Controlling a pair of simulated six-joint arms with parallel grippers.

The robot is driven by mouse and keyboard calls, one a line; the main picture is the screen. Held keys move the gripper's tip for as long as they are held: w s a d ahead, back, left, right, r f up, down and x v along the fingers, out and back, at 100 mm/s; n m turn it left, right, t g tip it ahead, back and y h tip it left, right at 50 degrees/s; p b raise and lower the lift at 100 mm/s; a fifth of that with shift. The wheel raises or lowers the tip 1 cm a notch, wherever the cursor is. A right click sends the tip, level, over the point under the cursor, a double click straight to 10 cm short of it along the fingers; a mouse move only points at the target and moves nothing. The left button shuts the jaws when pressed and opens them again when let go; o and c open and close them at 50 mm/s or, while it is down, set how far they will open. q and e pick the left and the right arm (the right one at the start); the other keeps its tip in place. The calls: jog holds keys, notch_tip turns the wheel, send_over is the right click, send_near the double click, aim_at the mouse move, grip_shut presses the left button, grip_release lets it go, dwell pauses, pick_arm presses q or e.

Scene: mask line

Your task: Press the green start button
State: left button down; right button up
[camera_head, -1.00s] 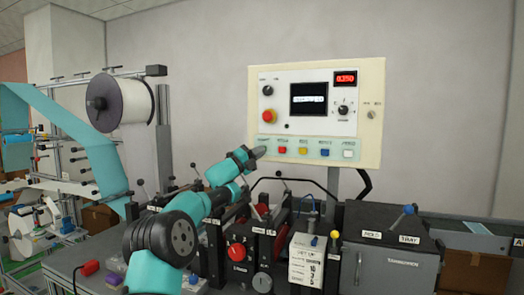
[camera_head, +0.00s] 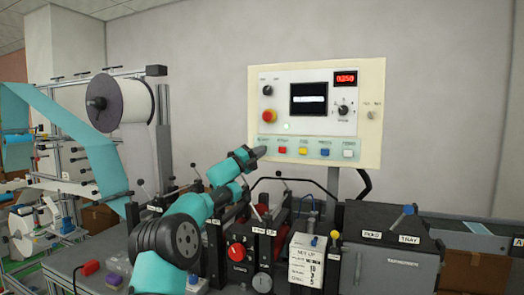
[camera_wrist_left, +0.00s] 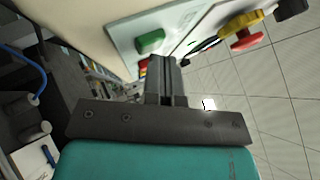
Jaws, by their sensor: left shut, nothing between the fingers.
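The green start button (camera_wrist_left: 151,42) shows in the left wrist view on a pale strip at the edge of the control panel (camera_head: 376,100). In the head view, my left gripper (camera_head: 261,152) covers the place at the left end of the button row, so the green button is hidden there. My left gripper is shut and empty. In the left wrist view its fingertips (camera_wrist_left: 161,60) appear just beside the green button; I cannot tell whether they touch it. My right gripper is not in view.
Machine parts and levers stand below the panel. A grey box (camera_head: 392,262) is at the lower right.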

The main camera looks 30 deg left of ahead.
pick_arm(q)
jog(key=shift+s, duration=0.2)
jog(key=shift+s+d, duration=0.15)
jog(key=shift+s, duration=0.55)
jog(key=shift+s, duration=0.1)
jog(key=shift+s+d, duration=0.15)
jog(key=shift+s, duration=1.05)
jog(key=shift+s+d, duration=0.15)
jog(key=shift+s, duration=1)
